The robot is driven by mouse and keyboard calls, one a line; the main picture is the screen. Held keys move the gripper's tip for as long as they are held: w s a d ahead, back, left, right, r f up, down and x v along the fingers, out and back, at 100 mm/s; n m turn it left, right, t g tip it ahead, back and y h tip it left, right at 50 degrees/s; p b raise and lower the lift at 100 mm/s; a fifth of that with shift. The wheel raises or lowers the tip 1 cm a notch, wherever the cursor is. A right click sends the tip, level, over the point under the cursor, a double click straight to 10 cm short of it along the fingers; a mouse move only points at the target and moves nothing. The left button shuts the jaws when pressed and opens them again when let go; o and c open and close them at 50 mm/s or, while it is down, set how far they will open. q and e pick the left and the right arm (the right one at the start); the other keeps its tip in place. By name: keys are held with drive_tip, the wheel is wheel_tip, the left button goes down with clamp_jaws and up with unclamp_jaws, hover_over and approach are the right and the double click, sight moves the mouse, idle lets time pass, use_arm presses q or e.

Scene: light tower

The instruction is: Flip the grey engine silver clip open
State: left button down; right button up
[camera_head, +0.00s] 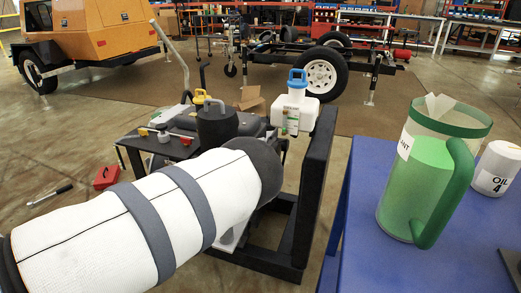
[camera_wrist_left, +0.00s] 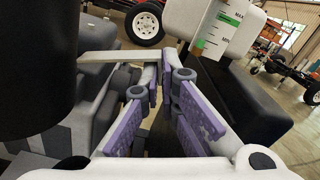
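My left arm (camera_head: 140,215) comes in from the left in the head view and hides its own gripper and part of the engine. In the left wrist view the left gripper (camera_wrist_left: 172,62) has two fingers with purple pads, with a narrow gap between them. A flat light bar (camera_wrist_left: 112,62), perhaps the silver clip, runs from the left to the fingertips. I cannot tell whether the tips touch it or pass in front of it. The dark grey engine (camera_head: 217,124) stands beyond my arm; its side also shows in the wrist view (camera_wrist_left: 95,90). My right gripper is not in view.
A white jug with a blue cap (camera_head: 295,107) stands by a black frame (camera_head: 318,180), right of the engine. A blue table (camera_head: 365,255) at the right holds a green pitcher (camera_head: 425,185) and an oil container (camera_head: 496,170). A red box (camera_head: 106,176) lies on the floor at left.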

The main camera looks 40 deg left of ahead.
use_arm(q)
drive_tip(key=shift+f, duration=0.15)
drive_tip(key=c, duration=1.8)
unclamp_jaws()
drive_tip(key=shift+c, duration=0.2)
drive_tip(key=v, duration=1.2)
